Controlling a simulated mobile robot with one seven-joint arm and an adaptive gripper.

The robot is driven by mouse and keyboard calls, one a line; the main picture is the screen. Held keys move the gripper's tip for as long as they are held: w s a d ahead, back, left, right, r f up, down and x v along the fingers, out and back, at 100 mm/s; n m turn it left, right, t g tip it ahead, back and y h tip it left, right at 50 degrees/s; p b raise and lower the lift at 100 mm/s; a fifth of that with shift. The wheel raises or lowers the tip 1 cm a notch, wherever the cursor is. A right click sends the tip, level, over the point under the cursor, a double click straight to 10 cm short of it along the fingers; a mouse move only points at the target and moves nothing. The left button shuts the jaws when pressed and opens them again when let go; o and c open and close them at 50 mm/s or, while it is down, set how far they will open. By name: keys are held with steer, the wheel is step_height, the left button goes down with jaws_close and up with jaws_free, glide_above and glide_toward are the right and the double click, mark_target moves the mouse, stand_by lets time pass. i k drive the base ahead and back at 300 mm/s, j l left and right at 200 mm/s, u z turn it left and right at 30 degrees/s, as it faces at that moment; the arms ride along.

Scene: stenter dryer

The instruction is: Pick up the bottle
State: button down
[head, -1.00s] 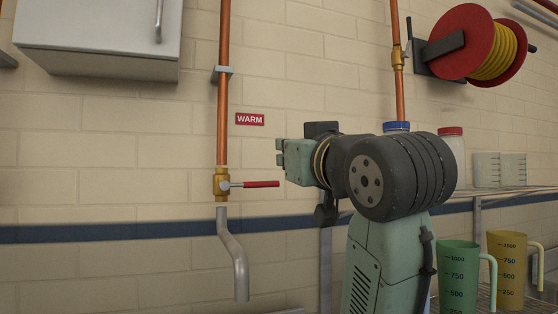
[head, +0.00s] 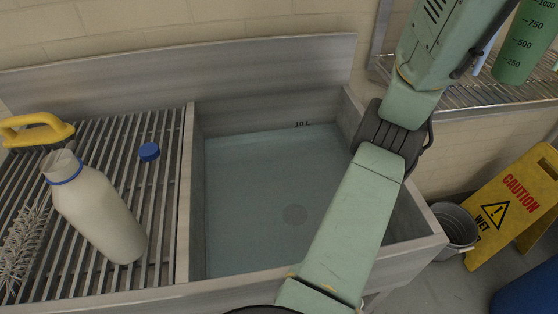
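A white bottle (head: 98,213) with a blue ring at its neck is on the slatted drainboard (head: 112,185) left of the sink. It appears to stand upright, leaning in the picture from the camera's tilt. Its mouth looks uncapped. A blue cap (head: 149,152) lies apart from it on the slats, behind and to the right. My arm crosses the right side of the view, over the sink's right part. My gripper is outside the picture now, so its state does not show.
The sink (head: 190,190) holds bluish water, with a "10 L" mark on its back wall. A brush (head: 22,245) and a yellow-handled tool (head: 38,132) lie near the bottle. A grey bucket (head: 455,228) and yellow caution sign (head: 512,205) stand at right.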

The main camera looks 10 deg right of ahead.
mark_target(84, 194)
steer(key=k, duration=1)
